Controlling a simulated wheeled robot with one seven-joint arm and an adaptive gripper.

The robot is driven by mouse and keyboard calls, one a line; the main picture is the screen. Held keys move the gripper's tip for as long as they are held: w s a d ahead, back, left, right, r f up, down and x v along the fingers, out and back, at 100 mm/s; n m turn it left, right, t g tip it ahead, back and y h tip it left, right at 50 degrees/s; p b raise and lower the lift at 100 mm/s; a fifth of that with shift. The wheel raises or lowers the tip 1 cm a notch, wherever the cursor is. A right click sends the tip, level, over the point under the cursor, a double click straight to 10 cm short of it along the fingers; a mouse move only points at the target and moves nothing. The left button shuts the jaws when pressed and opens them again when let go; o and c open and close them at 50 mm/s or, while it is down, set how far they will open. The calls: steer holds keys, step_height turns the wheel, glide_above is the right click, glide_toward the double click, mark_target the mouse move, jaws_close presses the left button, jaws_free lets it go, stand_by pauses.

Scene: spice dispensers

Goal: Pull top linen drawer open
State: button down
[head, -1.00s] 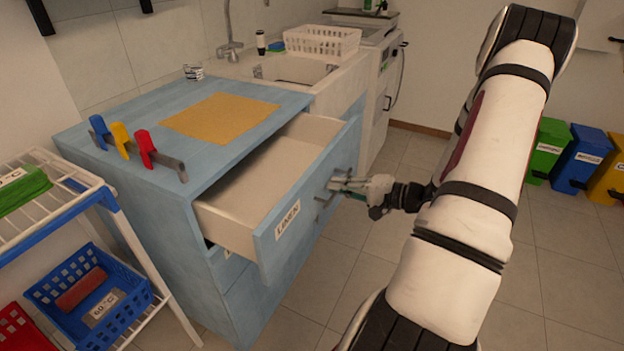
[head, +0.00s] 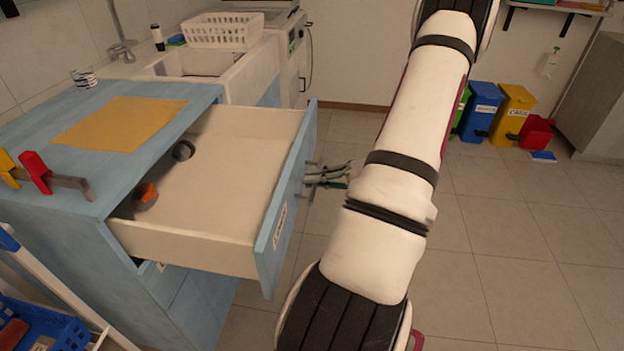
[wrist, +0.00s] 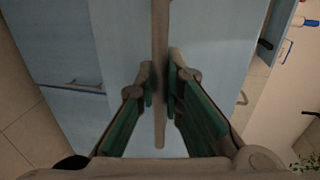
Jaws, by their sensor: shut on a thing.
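The top linen drawer (head: 225,165) stands pulled well out of the blue cabinet (head: 110,185) in the head view, its inside showing. Its blue front (head: 287,205) carries a linen label. My gripper (head: 322,177) is at the outer face of that front, partly hidden behind my arm. In the wrist view my gripper (wrist: 160,88) has its green-padded fingers closed on either side of the grey bar handle (wrist: 160,35). A dark roll (head: 184,150) and an orange-and-grey roll (head: 146,196) lie inside the drawer.
A yellow cloth (head: 120,122) and red and yellow clamps (head: 36,172) are on the countertop. A white basket (head: 222,30) stands by the sink. Coloured bins (head: 482,110) stand at the back. Floor (head: 500,240) to the right is clear.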

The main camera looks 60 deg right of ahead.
steer(key=c, duration=1.7)
jaws_free()
steer(key=v, duration=1.2)
steer(key=shift+d, duration=0.1)
